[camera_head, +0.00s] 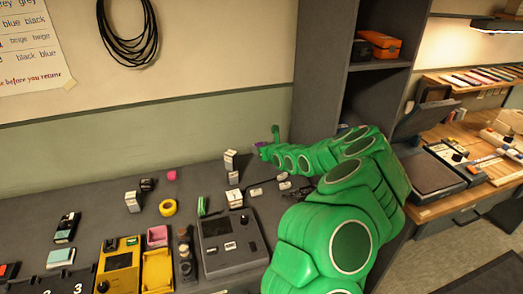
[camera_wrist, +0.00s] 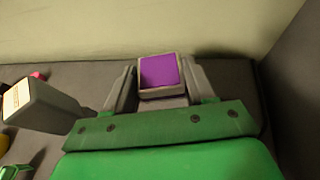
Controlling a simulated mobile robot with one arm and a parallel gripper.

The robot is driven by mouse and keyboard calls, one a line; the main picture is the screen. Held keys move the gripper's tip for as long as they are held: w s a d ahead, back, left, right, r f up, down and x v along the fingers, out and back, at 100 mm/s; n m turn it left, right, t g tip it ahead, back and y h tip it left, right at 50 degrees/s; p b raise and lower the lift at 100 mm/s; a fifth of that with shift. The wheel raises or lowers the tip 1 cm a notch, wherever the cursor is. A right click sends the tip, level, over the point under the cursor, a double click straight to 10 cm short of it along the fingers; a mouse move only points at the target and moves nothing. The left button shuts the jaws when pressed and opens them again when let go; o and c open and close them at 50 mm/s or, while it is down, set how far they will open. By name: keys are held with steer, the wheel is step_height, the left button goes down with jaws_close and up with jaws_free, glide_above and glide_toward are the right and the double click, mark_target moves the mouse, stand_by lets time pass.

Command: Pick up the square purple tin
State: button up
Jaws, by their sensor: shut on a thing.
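The square purple tin (camera_wrist: 160,71) shows in the wrist view with a purple top and a pale rim. It sits between the two grey fingers of my gripper (camera_wrist: 160,88), which is shut on it. In the head view my green arm reaches to the back of the bench, and my gripper (camera_head: 267,147) is small at its end. A bit of purple at the gripper (camera_head: 276,133) shows there, too small to make out clearly. I cannot tell how far the tin is above the bench top.
A grey-and-white box (camera_wrist: 38,105) stands close left of my gripper. In the head view white boxes (camera_head: 231,161), a yellow tape roll (camera_head: 168,208) and a grey device (camera_head: 232,240) stand on the bench. A dark cabinet (camera_head: 318,85) rises at the right. The wall is close behind.

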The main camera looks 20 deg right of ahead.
steer(key=s+a+r, duration=0.1)
steer(key=s+r, duration=0.3)
steer(key=s, duration=0.5)
steer(key=shift+a, duration=0.15)
